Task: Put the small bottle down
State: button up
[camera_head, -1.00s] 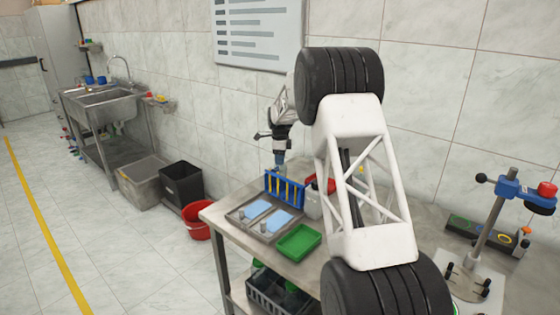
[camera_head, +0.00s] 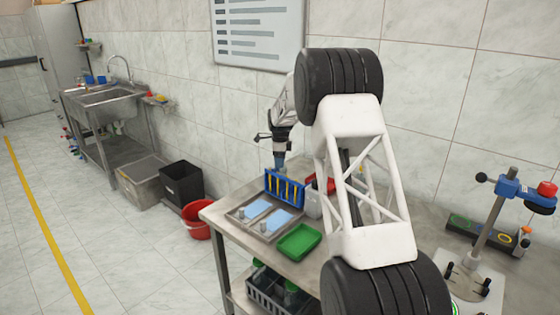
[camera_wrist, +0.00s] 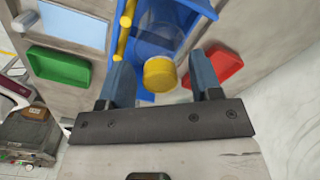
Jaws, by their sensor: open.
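The small bottle shows in the wrist view, with a clear body (camera_wrist: 158,40) and a yellow cap (camera_wrist: 160,74). Its cap end lies between the two blue fingers of my gripper (camera_wrist: 163,82), which stand apart with a visible gap on both sides. The bottle is beside or inside the blue rack (camera_wrist: 185,14); I cannot tell which. In the head view my gripper (camera_head: 279,161) is just behind the blue rack (camera_head: 270,181) with yellow bars. The bottle cannot be made out there.
A grey tray (camera_head: 240,220) with light blue panels and a green tray (camera_head: 298,241) stand in front of the rack. A red tray (camera_wrist: 214,70) lies close to the right of my gripper. The wall (camera_wrist: 290,110) is near. A clamp stand (camera_head: 490,230) is at the right.

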notch_tip(320, 180, up, 12)
jog(key=shift+r, duration=0.15)
dwell(0.7)
dwell(0.6)
jog(key=s+d+r+n, duration=0.25)
jog(key=s+r, duration=0.25)
jog(key=s, duration=0.7)
jog(key=s+d+r+n+t, duration=0.1)
jog(key=s+r+n, duration=0.35)
jog(key=s, duration=0.85)
jog(key=s+d+r+n, duration=0.25)
jog(key=s+r, duration=0.25)
jog(key=s, duration=0.7)
jog(key=s+f+n, duration=0.3)
jog(key=s, duration=0.9)
jog(key=s+d+f+n+t, duration=0.1)
jog(key=s+f+n, duration=0.2)
jog(key=s, duration=1)
jog(key=s+d+f+n, duration=0.1)
jog(key=s+f+n, duration=0.3)
jog(key=s, duration=0.8)
jog(key=shift+s+d+t, duration=0.2)
jog(key=shift+s+t, duration=0.1)
jog(key=shift+s, duration=0.05)
